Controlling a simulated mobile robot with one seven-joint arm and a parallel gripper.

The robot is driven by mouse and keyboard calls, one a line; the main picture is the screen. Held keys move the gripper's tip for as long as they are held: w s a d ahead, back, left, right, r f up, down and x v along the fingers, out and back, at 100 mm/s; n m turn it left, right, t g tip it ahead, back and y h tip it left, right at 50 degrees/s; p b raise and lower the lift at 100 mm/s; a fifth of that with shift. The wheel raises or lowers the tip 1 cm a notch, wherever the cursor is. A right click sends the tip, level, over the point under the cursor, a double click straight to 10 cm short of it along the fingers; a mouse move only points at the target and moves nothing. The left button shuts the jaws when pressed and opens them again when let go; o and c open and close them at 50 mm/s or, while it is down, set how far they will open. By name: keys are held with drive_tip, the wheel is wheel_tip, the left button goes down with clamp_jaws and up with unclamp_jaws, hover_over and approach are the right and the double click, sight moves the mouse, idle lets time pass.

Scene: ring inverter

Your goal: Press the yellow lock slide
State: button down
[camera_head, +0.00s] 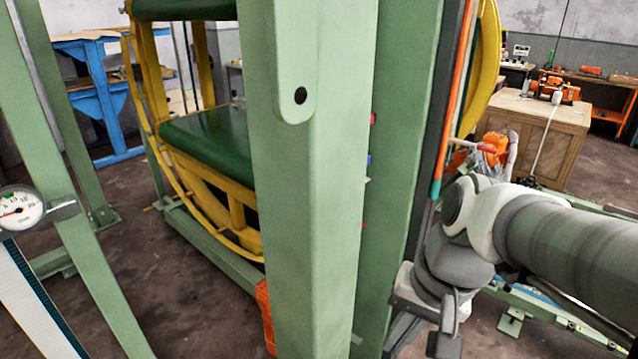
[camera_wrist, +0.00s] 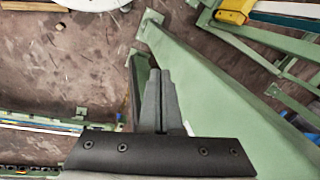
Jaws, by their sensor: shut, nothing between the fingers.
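I cannot make out the yellow lock slide for certain in either view. In the wrist view my gripper (camera_wrist: 160,74) is shut and empty, its two dark fingers together beside a long green beam (camera_wrist: 215,85). A yellow part (camera_wrist: 236,10) shows at the top right of the wrist view, well apart from the fingertips; I cannot tell what it is. In the head view the ring inverter's yellow ring (camera_head: 490,65) shows partly behind the green posts. My arm (camera_head: 570,245) reaches in from the right, and the fingers cannot be made out there.
A wide green post (camera_head: 310,200) blocks the middle of the head view. Green padded boards (camera_head: 205,140) sit inside the yellow frame. A pressure gauge (camera_head: 20,210) is at left, blue benches (camera_head: 95,85) behind it, and a wooden cabinet (camera_head: 535,125) at the back right.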

drive_tip(key=w+f+m+y+b, duration=0.2)
drive_tip(key=w+f+m+y, duration=0.2)
drive_tip(key=m, duration=0.3)
drive_tip(key=w+f+m+t+y+b, duration=0.1)
drive_tip(key=w+f+m+y+b, duration=0.1)
drive_tip(key=w+f+m+y, duration=0.2)
drive_tip(key=w+f+m+t+y+b, duration=0.1)
drive_tip(key=w+f+m+y, duration=0.3)
drive_tip(key=m, duration=0.6)
drive_tip(key=shift+d+f+y+b, duration=0.2)
drive_tip(key=shift+f+y+b, duration=0.25)
drive_tip(key=shift+f+y, duration=0.85)
drive_tip(key=w+d+f+m+t+h+b, duration=0.1)
drive_tip(key=w+d+f+m+t, duration=0.4)
drive_tip(key=d+m+t, duration=0.2)
drive_tip(key=shift+w+f+m+t, duration=0.15)
drive_tip(key=shift+w+m+t, duration=0.2)
drive_tip(key=shift+m+t, duration=0.75)
drive_tip(key=shift+a, duration=0.1)
drive_tip(key=w+a+r+b, duration=0.1)
drive_tip(key=w+a+r, duration=0.3)
drive_tip(key=w+a, duration=0.2)
drive_tip(key=shift+w+r, duration=0.25)
drive_tip(key=shift+w, duration=1.1)
